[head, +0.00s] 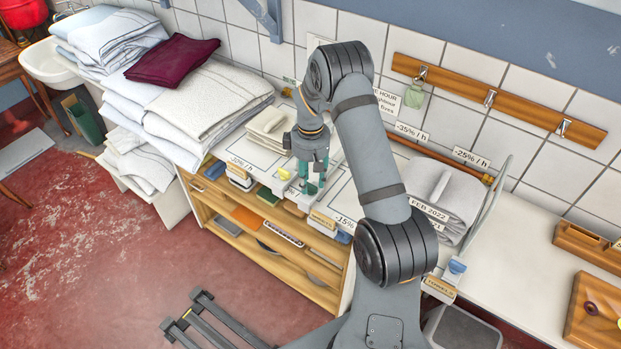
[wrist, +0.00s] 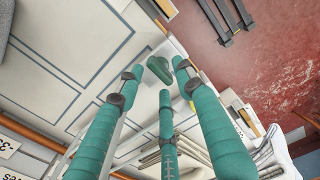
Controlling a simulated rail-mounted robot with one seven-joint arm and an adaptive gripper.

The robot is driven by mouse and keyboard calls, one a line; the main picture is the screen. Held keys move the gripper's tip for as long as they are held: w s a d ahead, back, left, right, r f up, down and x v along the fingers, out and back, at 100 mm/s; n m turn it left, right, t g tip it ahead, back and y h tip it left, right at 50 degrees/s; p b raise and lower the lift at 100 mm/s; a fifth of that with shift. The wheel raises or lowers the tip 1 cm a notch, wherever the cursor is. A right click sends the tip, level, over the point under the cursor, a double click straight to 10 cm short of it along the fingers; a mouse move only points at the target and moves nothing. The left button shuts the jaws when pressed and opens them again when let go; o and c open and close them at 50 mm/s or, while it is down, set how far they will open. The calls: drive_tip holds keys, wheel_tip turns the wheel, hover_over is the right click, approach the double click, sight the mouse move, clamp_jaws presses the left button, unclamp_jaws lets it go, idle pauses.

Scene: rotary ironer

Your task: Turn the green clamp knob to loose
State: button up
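My gripper (head: 310,182) has three teal-wrapped fingers and points down over the front edge of the white table. In the wrist view the fingertips (wrist: 163,90) are spread apart, so it is open. A green knob (wrist: 158,68) shows between and just beyond the fingertips. I cannot tell whether a finger touches it. In the head view the knob cannot be told apart from the similarly coloured fingers. Its clamp is mostly hidden by the fingers.
A yellow knob (head: 284,174) sits just left of my gripper, and a blue knob (head: 457,266) is farther right. Folded linen (head: 268,126) lies behind the gripper. Wooden shelves (head: 262,236) are below the table edge. A wooden hook rail (head: 500,98) runs along the tiled wall.

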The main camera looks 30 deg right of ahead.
drive_tip(key=shift+f, duration=0.35)
drive_tip(key=shift+c, duration=0.2)
drive_tip(key=c, duration=0.8)
clamp_jaws()
